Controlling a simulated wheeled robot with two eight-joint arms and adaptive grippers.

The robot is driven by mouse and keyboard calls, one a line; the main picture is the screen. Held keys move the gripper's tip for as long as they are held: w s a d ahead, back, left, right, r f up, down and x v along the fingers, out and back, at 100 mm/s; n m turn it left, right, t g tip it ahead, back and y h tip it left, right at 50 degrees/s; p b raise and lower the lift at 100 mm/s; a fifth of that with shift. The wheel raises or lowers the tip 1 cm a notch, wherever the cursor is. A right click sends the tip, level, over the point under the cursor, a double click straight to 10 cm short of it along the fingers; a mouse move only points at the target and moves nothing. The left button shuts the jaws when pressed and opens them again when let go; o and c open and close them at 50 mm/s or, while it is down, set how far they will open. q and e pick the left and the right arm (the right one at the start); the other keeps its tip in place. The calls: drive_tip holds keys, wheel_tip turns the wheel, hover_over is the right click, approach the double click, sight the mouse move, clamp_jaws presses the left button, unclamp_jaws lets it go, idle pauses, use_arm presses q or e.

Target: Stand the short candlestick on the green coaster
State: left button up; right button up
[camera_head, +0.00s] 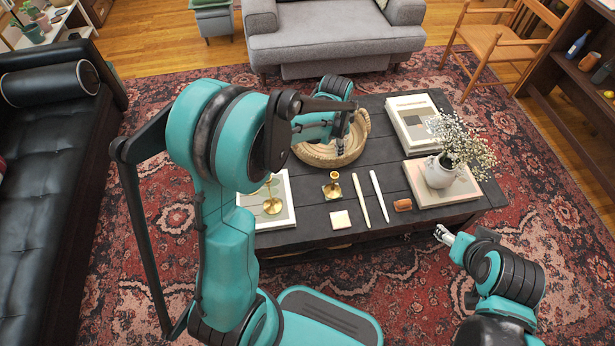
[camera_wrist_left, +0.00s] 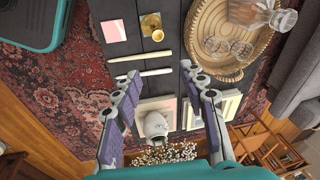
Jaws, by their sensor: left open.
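A taller brass candlestick (camera_head: 271,203) stands at left on a pale book (camera_head: 287,214). Two tapers (camera_head: 362,199) and a small brown object (camera_head: 403,205) lie nearby. A woven tray (camera_head: 322,160) holds a glass pitcher (camera_wrist_left: 262,14) and glasses. A flower vase (camera_head: 438,173) stands on books.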

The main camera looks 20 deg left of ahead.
use_arm(q)
drive_tip(key=s+r+n+t, duration=0.2)
drive_tip(key=s+r+n, duration=0.3)
drive_tip(key=s+r, duration=0.55)
drive_tip(key=s+n+t, duration=0.2)
drive_tip(key=s+n, duration=0.2)
drive_tip(key=s, duration=0.7)
drive_tip(key=shift+s+r+n+t, duration=0.2)
drive_tip(key=shift+r+n+t, duration=0.1)
drive_tip(key=shift+r+t, duration=0.1)
drive_tip(key=shift+o, duration=0.3)
drive_tip(key=shift+d+f, duration=0.1)
